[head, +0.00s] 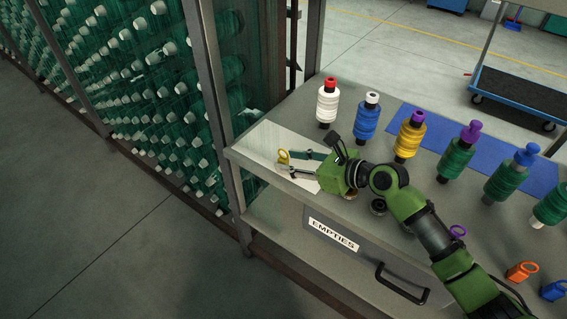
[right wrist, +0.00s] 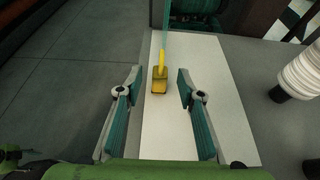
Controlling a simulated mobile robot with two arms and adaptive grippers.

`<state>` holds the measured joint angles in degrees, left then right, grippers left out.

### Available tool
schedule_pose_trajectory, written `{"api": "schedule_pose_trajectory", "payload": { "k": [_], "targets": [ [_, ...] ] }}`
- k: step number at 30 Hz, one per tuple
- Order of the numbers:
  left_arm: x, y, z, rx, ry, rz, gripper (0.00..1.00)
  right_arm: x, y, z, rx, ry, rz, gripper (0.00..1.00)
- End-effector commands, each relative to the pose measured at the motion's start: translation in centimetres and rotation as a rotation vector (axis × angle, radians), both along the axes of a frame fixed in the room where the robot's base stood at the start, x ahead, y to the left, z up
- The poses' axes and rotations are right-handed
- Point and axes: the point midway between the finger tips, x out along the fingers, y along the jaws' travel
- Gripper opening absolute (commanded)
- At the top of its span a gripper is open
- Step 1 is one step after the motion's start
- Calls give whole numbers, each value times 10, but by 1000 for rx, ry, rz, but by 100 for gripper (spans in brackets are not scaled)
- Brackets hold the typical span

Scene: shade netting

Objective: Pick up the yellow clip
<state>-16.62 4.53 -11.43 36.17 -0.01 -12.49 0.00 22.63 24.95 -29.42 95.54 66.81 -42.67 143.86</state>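Whether the fingers are level with the clip in height is hard to tell. My left gripper is not in view.
Spools stand along the bench: white (head: 327,105), blue (head: 367,117), yellow (head: 409,138) and several green ones. Purple (head: 458,231), orange (head: 522,271) and blue (head: 553,290) clips lie at the front right. A metal post (head: 217,120) and netting rack stand left of the bench.

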Motion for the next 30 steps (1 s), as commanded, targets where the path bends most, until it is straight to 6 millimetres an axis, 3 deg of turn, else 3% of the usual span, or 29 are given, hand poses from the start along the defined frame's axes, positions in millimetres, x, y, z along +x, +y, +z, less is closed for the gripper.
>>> {"api": "schedule_pose_trajectory", "payload": {
  "k": [6,14,18,30],
  "targets": [
    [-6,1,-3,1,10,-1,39,14,20,-11,1,-2,0,35],
    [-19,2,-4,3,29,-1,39,15,21,-12,0,0,-1,35],
    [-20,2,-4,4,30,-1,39,15,21,-12,0,0,0,0],
    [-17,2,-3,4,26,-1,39,15,21,-10,0,-1,0,0]
  ]
}}
